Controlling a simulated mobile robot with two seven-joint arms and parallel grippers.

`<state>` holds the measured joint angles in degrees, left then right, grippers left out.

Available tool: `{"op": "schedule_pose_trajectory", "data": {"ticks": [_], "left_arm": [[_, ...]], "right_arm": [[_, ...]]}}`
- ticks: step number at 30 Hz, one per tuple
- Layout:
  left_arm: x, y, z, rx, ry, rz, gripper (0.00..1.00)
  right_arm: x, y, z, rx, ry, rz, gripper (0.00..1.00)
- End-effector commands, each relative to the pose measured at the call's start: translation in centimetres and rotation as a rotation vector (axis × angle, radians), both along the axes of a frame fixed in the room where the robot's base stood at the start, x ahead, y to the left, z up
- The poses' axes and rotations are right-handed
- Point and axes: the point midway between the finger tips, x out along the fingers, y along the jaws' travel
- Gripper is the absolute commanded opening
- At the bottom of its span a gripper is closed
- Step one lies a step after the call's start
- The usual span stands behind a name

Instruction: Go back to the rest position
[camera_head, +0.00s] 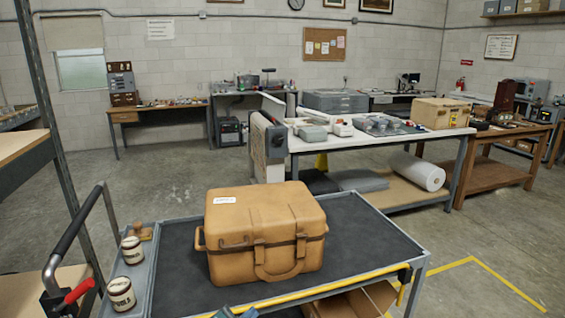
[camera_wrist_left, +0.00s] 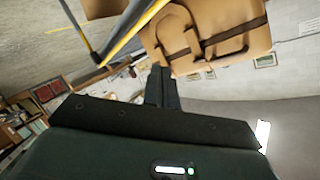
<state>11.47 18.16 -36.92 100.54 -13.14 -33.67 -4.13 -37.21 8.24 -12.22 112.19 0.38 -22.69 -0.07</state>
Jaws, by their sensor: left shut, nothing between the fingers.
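My left gripper (camera_head: 236,313) just shows at the bottom edge of the head view, in front of the cart's near edge. In the left wrist view its fingers (camera_wrist_left: 161,86) are together with nothing between them. A tan case (camera_head: 262,228) with a dark strap, a front handle and a white label stands closed on the cart's dark top (camera_head: 372,232). The case also shows in the left wrist view (camera_wrist_left: 185,35), apart from the fingers. My right gripper is in neither view.
Two small labelled jars (camera_head: 121,292) stand in the cart's left side tray. A black push handle (camera_head: 75,225) rises at the left. A yellow strip (camera_head: 330,289) runs along the cart's near edge. A white workbench (camera_head: 360,138) stands behind. Open floor lies at the right.

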Motion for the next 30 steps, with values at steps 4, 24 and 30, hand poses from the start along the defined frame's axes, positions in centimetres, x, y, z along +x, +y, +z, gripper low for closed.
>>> {"op": "schedule_pose_trajectory", "data": {"ticks": [4,24,30], "left_arm": [[-7.7,4.0,-3.0,-0.143,0.315,0.236,0.0],[-29.2,13.6,-5.1,-0.26,0.977,0.697,0.0],[-27.0,12.5,-7.4,-0.303,0.888,0.643,0.0]], "right_arm": [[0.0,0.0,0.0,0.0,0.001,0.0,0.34],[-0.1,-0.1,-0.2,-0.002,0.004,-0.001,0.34],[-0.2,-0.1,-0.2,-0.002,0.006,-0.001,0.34]]}}
